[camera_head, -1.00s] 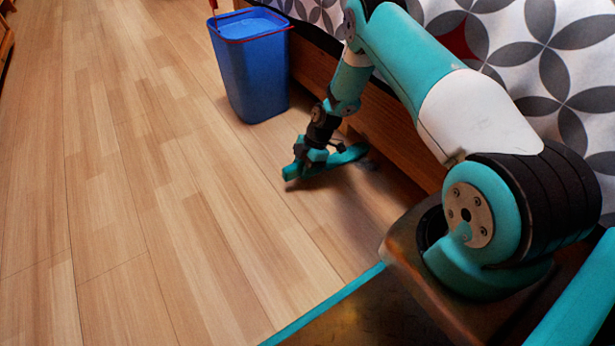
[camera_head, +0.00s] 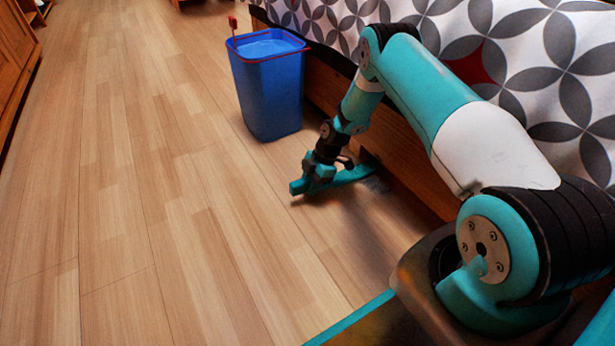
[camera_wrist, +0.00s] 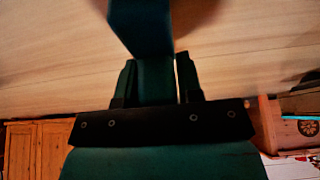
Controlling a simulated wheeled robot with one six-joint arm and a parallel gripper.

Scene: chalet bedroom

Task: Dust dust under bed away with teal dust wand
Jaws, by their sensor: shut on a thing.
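My gripper (camera_head: 320,172) is low over the floor beside the bed and shut on the teal dust wand (camera_head: 345,177). The wand lies almost level, its right end pointing at the gap under the bed's wooden side rail (camera_head: 410,187). In the wrist view, the wand (camera_wrist: 141,25) runs from between the fingers of my gripper (camera_wrist: 160,85) toward the top edge. A small greyish patch of dust (camera_head: 378,184) shows at the wand's right end, by the bed's lower edge. The space under the bed is mostly hidden by the rail and my arm.
A blue bin (camera_head: 268,90) with a red handle stands on the floor against the bed, just beyond my gripper. The patterned bedspread (camera_head: 510,50) hangs over the rail. Wooden furniture (camera_head: 15,50) stands at the far left. The plank floor (camera_head: 150,200) between is clear.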

